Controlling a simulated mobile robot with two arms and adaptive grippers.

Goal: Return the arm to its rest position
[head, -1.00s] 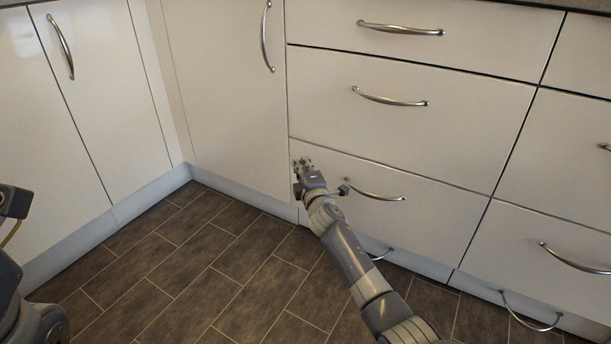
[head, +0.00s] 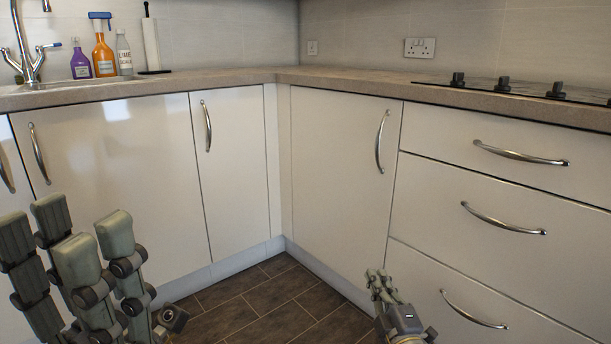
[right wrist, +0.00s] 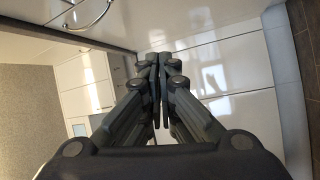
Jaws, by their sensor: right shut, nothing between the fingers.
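My right gripper (head: 380,285) is at the lower middle right of the head view, in front of the white drawer unit and low over the floor. In the right wrist view its fingertips (right wrist: 158,62) meet, with nothing between them. My left gripper (head: 82,240) stands large and close at the lower left of the head view, fingers pointing up. Its fingers are spread and nothing shows between them. It overlaps the white cabinet doors behind it.
White drawers with bar handles (head: 476,312) stand right of the right gripper. A corner door (head: 340,180) is behind it. Dark tiled floor (head: 270,305) lies open between the grippers. The worktop (head: 235,80) carries bottles (head: 104,50) and a hob (head: 520,90).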

